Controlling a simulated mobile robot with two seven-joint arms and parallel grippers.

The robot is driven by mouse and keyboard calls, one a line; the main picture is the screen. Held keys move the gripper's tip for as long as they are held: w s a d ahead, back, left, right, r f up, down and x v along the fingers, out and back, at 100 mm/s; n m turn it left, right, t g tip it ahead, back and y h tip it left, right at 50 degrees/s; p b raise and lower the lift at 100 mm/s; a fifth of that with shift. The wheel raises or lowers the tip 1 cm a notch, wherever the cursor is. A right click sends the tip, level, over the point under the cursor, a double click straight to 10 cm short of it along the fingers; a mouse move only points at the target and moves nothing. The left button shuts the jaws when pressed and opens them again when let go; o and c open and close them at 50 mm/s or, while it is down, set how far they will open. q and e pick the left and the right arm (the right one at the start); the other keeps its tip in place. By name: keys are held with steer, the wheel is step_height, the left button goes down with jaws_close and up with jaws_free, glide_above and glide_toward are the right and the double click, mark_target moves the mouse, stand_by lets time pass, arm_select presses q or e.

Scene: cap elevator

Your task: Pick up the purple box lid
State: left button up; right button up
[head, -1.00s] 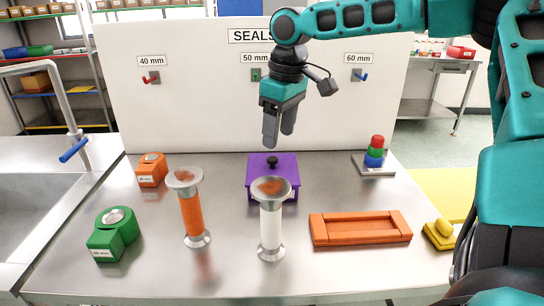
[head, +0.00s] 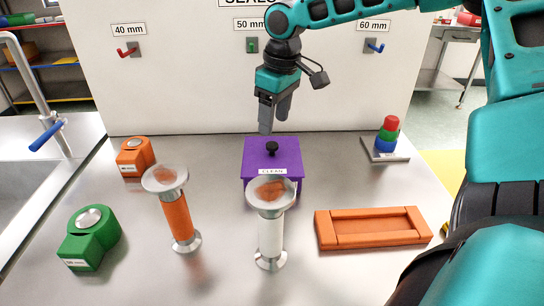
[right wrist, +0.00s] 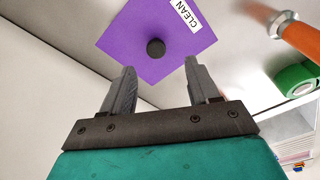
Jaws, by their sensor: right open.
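The purple box lid (head: 271,156) is a flat square with a black knob (head: 271,148) on top and a "CLEAN" label at its front edge. It sits on the purple box at the middle of the steel table. My right gripper (head: 274,130) is open and empty, pointing down above the back part of the lid. In the right wrist view the knob (right wrist: 156,47) shows beyond and between the two open fingertips (right wrist: 160,68), apart from them. My left gripper is not in view.
An orange tray (head: 372,239) lies to the right. Stacked coloured rings (head: 387,138) stand at the back right. A white panel (head: 190,85) rises behind.

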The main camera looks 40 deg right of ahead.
mark_target(272, 144)
steer(key=f, duration=0.4)
steer(key=w+f, duration=0.1)
steer(key=f, duration=0.1)
steer(key=shift+d+f, duration=0.2)
steer(key=shift+f, duration=0.1)
steer(key=shift+s, duration=0.1)
jaws_close()
steer(key=shift+r, duration=0.1)
